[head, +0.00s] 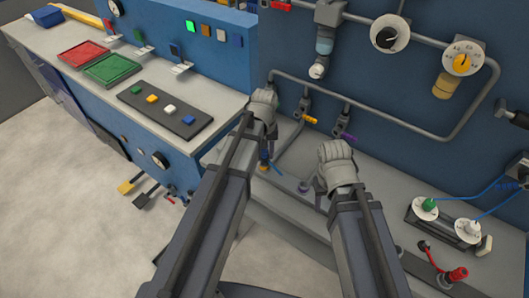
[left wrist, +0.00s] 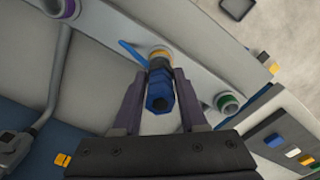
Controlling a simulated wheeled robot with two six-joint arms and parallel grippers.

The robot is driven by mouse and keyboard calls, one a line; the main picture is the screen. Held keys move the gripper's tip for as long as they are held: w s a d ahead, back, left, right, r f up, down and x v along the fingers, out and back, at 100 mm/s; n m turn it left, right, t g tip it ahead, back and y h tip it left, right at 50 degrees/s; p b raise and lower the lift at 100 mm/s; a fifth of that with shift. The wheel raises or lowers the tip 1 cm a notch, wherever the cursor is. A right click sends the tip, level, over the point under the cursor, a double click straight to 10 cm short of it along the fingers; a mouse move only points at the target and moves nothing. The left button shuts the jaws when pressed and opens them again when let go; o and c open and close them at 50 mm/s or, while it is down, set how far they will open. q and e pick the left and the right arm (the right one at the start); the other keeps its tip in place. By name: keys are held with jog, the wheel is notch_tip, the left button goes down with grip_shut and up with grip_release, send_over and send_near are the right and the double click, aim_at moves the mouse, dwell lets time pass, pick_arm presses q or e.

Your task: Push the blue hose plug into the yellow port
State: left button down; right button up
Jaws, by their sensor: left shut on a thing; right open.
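My left gripper (left wrist: 160,88) is shut on the blue hose plug (left wrist: 160,92), with one dark finger on each side of it. The plug's far end, with a dark collar, overlaps the yellow port (left wrist: 160,52) in the left wrist view. I cannot tell how deep it sits in the port. In the head view my left gripper (head: 267,156) is over the front ledge, and the yellow port (head: 263,168) shows just under it. My right gripper (head: 314,192) is open beside a purple-ringed port (head: 304,187).
A green-ringed port (left wrist: 228,103) lies right of the plug in the left wrist view. A thin blue piece (left wrist: 132,51) is beside the yellow port. Grey pipes with an orange valve handle (head: 310,119) run behind the grippers. A side bench (head: 60,45) holds red and green trays.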

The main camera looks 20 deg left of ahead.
pick_arm(q)
jog(key=shift+f+b, duration=1)
pick_arm(e)
jog(key=shift+f, duration=1)
pick_arm(q)
jog(key=shift+c, duration=1.8)
grip_release()
jog(key=shift+r, duration=0.1)
pick_arm(e)
jog(key=shift+r, duration=0.1)
pick_arm(q)
notch_tip(320, 180, up, 8)
jog(key=p, duration=0.8)
jog(key=s+d+m+y, duration=0.1)
jog(key=s+d+m, duration=0.6)
jog(key=s+d, duration=0.3)
jog(key=s, duration=0.4)
jog(key=shift+s+d, duration=0.15)
jog(key=shift+d, duration=0.1)
pick_arm(e)
notch_tip(320, 180, up, 8)
